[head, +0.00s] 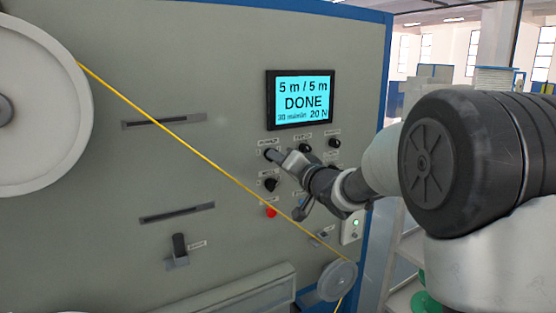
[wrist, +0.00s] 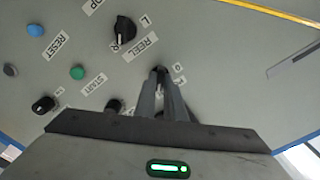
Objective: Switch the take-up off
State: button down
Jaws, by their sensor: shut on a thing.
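The grey machine panel (head: 180,90) has rows of knobs and buttons below a display (head: 303,101) reading "5 m / 5 m DONE" and 20 N. My gripper (head: 275,155) is at the upper left knob of these rows, its fingers touching the panel area. In the wrist view my gripper (wrist: 161,77) is shut on a small dark knob, taken as the take-up switch (wrist: 160,69), with a "0" mark beside it. The fingers hide most of the knob, so its setting cannot be told. Its label is too small to read surely.
A black REEL knob (wrist: 124,30), a green START button (wrist: 77,72) and a blue RESET button (wrist: 35,30) are close by. A red button (head: 271,211) is below my gripper. A yellow cable (head: 190,148) runs diagonally from the white reel (head: 38,145) to a small pulley (head: 338,281).

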jog(key=shift+n, duration=0.3)
jog(key=shift+n+b, duration=4.95)
jog(key=shift+n, duration=3.55)
jog(key=c, duration=1.8)
grip_release()
jog(key=shift+c, duration=0.2)
